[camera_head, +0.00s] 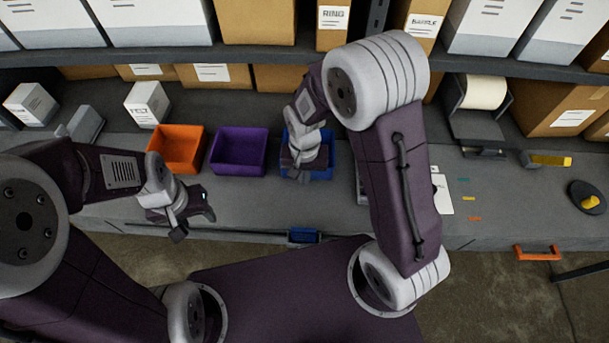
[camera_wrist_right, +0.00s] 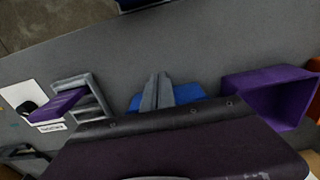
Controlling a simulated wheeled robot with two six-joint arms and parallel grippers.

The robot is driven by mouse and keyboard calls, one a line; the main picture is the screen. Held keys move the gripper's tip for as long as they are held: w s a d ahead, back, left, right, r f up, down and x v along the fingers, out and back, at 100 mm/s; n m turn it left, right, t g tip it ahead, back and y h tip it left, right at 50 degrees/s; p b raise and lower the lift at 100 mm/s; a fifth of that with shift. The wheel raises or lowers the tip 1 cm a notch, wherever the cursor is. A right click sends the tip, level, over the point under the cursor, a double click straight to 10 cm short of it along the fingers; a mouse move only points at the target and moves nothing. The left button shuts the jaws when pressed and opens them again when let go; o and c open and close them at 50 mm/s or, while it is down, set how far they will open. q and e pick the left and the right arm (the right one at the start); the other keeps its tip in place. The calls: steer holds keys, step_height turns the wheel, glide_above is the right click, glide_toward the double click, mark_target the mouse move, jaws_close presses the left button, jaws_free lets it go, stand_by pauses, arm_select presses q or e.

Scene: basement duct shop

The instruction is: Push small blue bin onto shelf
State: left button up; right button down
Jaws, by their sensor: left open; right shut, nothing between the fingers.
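The small blue bin (camera_head: 326,170) stands on the grey bench, right of the purple bin, partly hidden by my right gripper. My right gripper (camera_head: 301,165) is shut and empty, over or at the blue bin; I cannot tell if it touches. In the right wrist view its closed fingers (camera_wrist_right: 157,92) stand before the bin's blue surface (camera_wrist_right: 188,93), mostly hidden by my wrist. My left gripper (camera_head: 185,216) is open and empty above the bench's front part, below the orange bin. The lower shelf (camera_head: 215,97) runs behind the bins, holding cardboard boxes.
An orange bin (camera_head: 176,148) and a purple bin (camera_head: 238,152) stand left of the blue one. A paper roll holder (camera_head: 483,120) and a yellow-handled tool (camera_head: 548,160) are to the right. The upper shelf edge (camera_head: 270,55) overhangs behind. Bench between my grippers is clear.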

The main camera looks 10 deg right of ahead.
steer(key=f, duration=0.2)
steer(key=w+f, duration=0.1)
steer(key=f, duration=0.2)
steer(key=f+p, duration=0.1)
steer(key=f, duration=0.1)
steer(key=shift+w+d+f, duration=0.15)
steer(key=shift+w+f, duration=0.15)
steer(key=shift+w+d+r+p, duration=0.15)
steer(key=shift+w+p, duration=0.1)
steer(key=shift+w, duration=0.25)
steer(key=shift+w+d+r+p, duration=0.15)
steer(key=shift+w+p, duration=0.1)
steer(key=shift+w, duration=0.25)
steer(key=shift+w+d, duration=0.1)
steer(key=shift+w, duration=0.15)
steer(key=shift+w+d+f, duration=0.1)
steer(key=shift+w+f, duration=0.1)
steer(key=shift+w, duration=0.2)
arm_select(q)
steer(key=shift+w+d+r, duration=0.1)
steer(key=shift+w+r, duration=0.25)
steer(key=shift+r, duration=0.2)
steer(key=shift+w+r, duration=0.3)
steer(key=shift+r, duration=0.2)
steer(key=shift+s, duration=0.1)
